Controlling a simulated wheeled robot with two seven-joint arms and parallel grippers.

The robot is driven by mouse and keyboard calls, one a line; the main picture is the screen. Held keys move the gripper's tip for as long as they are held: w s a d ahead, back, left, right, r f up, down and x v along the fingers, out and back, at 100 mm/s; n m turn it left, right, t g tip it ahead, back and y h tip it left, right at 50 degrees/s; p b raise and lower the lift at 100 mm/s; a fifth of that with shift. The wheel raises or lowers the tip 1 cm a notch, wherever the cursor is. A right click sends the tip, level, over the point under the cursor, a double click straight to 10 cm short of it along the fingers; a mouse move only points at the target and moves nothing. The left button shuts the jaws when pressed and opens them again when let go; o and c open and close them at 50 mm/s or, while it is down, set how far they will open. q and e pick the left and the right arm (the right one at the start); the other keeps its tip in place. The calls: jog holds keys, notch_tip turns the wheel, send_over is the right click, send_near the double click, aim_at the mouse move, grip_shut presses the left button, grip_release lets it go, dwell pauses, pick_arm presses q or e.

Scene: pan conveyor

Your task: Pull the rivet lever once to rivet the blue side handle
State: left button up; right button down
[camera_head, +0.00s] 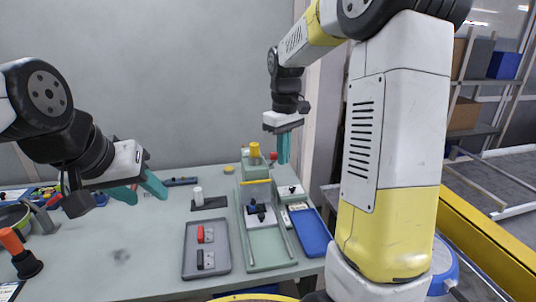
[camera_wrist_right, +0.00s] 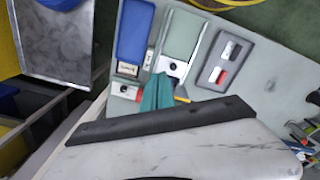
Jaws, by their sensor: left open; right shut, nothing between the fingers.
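My right gripper (camera_head: 284,148) is shut and empty, its teal fingers hanging just right of the green rivet station (camera_head: 258,168) at the back of the table. A yellow cylinder (camera_head: 254,150) stands on top of the station and a red knob (camera_head: 273,156) sits at its right, close to the fingers; I cannot tell if they touch. A small dark blue part (camera_head: 252,206), perhaps the side handle, is on the pale carriage (camera_head: 262,219) in the green track. In the right wrist view the shut fingers (camera_wrist_right: 157,92) partly cover the station. My left gripper (camera_head: 140,188) is open and empty above the table's left side.
A grey tray (camera_head: 188,258) holds a red handle (camera_head: 205,234) and a black handle (camera_head: 205,260). A blue tray (camera_head: 311,235) lies right of the track. An orange-topped tool (camera_head: 12,242) and a green bowl stand at far left. The table's middle left is clear.

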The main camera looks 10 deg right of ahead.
notch_tip(320, 180, up, 10)
jog(key=s, duration=0.1)
dwell(0.7)
jog(key=s+a+f+m+t+y, duration=0.1)
jog(key=s+f+m+t, duration=0.1)
jog(key=s, duration=0.7)
jog(key=s+a+f+m+t+y, duration=0.1)
jog(key=s+f+m+t, duration=0.1)
jog(key=s, duration=0.8)
jog(key=shift+s+a+f+m+t, duration=0.15)
jog(key=shift+s+m+t, duration=0.1)
jog(key=shift+m+t, duration=0.75)
